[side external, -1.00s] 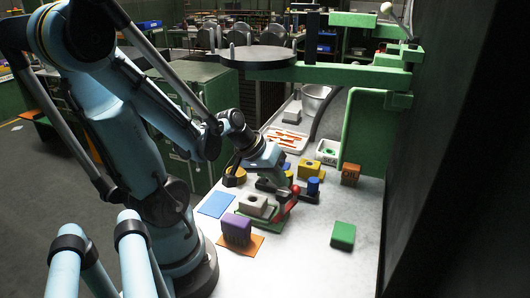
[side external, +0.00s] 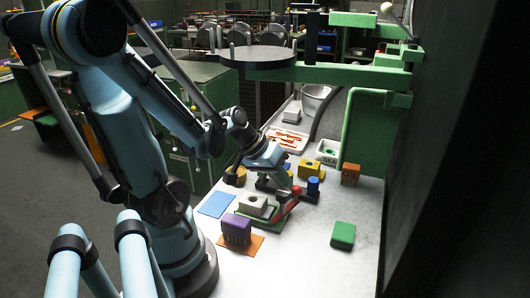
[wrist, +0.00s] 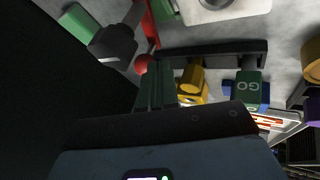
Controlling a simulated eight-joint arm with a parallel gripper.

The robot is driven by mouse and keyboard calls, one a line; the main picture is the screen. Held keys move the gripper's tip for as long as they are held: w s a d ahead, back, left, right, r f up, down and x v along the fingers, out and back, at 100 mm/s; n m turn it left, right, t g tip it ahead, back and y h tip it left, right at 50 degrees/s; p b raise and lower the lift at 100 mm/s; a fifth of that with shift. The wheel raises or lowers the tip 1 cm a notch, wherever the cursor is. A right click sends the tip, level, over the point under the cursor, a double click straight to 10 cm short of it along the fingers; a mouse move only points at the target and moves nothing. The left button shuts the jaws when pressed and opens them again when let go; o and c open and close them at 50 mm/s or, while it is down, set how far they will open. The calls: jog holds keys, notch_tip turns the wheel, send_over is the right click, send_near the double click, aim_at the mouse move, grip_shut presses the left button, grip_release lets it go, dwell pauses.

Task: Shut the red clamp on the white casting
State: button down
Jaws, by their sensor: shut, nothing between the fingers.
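The white casting (side external: 253,205) is a block with a hole in its top, sitting on a green base (side external: 258,220). In the wrist view, part of the casting (wrist: 222,6) shows at the top edge. The red clamp (side external: 286,208) stands at the casting's right side, its lever slanting up to the right. In the wrist view, its red bar (wrist: 149,24) and a red ball knob (wrist: 142,62) show beside a black clamp part. My gripper (side external: 285,187) is shut and empty, close by the knob (wrist: 156,66). Whether they touch, I cannot tell.
A purple block (side external: 236,230) stands on an orange sheet in front of the casting. A black holder with blue and yellow pieces (side external: 312,187) is behind the clamp. A green block (side external: 342,235) lies to the right, with bare table between.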

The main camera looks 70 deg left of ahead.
aim_at(297, 188)
jog(key=shift+w, duration=0.1)
jog(key=m+h, duration=0.1)
jog(key=m, duration=0.1)
jog(key=w+d+m+g+h, duration=0.1)
jog(key=m, duration=0.1)
jog(key=shift+w, duration=0.2)
jog(key=m, duration=0.1)
jog(key=d+m+g+h, duration=0.1)
jog(key=m, duration=0.1)
jog(key=w+m+h, duration=0.1)
jog(key=shift+d+g, duration=0.3)
jog(key=shift+g, duration=0.1)
jog(key=shift+w+d, duration=0.2)
jog(key=shift+d, duration=0.35)
jog(key=shift+w+d+m+g, duration=0.1)
jog(key=shift+d+m+g, duration=0.35)
jog(key=shift+m, duration=0.45)
jog(key=shift+d, duration=0.35)
